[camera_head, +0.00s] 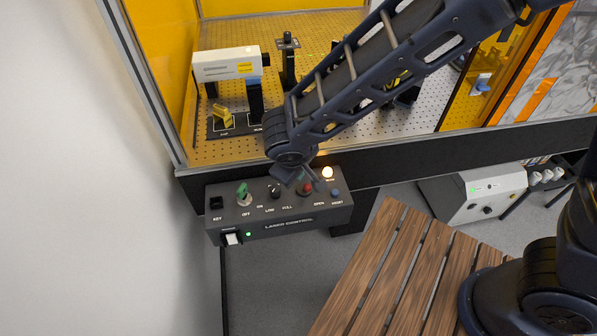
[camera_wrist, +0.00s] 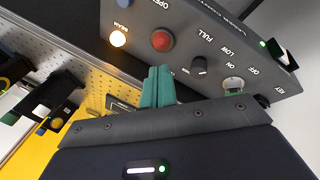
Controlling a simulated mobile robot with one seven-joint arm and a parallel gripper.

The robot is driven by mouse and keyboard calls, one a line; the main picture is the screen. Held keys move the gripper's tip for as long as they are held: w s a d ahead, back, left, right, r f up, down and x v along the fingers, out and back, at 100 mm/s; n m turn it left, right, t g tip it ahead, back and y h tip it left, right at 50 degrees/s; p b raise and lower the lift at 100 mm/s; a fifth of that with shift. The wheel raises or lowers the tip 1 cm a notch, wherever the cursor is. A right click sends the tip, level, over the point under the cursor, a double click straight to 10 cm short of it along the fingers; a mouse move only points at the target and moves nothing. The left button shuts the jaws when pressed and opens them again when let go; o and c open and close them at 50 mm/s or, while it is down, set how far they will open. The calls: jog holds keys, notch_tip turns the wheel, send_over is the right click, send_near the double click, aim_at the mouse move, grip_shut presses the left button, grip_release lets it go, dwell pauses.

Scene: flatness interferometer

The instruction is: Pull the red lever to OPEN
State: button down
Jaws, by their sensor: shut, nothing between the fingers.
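The red lever (camera_head: 305,189) is on the sloping top of the grey laser control box (camera_head: 281,226), near the OPEN label. In the wrist view the red lever (camera_wrist: 163,40) shows end-on as a round red knob. My gripper (camera_head: 300,178) is over the box, beside the lever, and partly hidden by my arm. In the wrist view the teal fingers of my gripper (camera_wrist: 157,72) are together and empty, with their tips just below the red knob in the picture. I cannot tell whether they touch it.
The box also holds a green key (camera_head: 242,191), a black LOW/FULL knob (camera_head: 274,191), a lit BEAM lamp (camera_head: 327,172) and a blue button (camera_head: 335,192). The yellow-walled optics enclosure (camera_head: 270,75) stands behind. A wooden slatted table (camera_head: 385,275) is in front.

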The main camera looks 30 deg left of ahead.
jog(key=shift+r, duration=0.1)
jog(key=s+d+r, duration=0.4)
jog(key=s+r, duration=0.2)
jog(key=shift+r, duration=0.3)
jog(key=shift+s, duration=0.1)
dwell(0.3)
jog(key=w+d+r+m, duration=0.2)
jog(key=w+d+r, duration=0.15)
jog(key=w, duration=0.45)
jog(key=w+d+r+m+h, duration=0.15)
jog(key=w+d, duration=0.25)
jog(key=w, duration=0.5)
jog(key=w+d+r+m, duration=0.2)
jog(key=w+d+r, duration=0.15)
jog(key=w, duration=0.45)
jog(key=w+d+r+m, duration=0.2)
jog(key=w+d, duration=0.3)
jog(key=d, duration=0.2)
jog(key=w+d+r+m, duration=0.2)
jog(key=w+d, duration=0.2)
jog(key=d, duration=0.4)
jog(key=s+d+r+m, duration=0.1)
jog(key=d+m, duration=0.2)
jog(key=d, duration=0.9)
jog(key=s+d+r+m, duration=0.1)
jog(key=d+m, duration=0.3)
jog(key=d, duration=0.9)
jog(key=shift+s+d+r, duration=0.25)
jog(key=shift+s+r, duration=0.05)
jog(key=shift+r, duration=0.3)
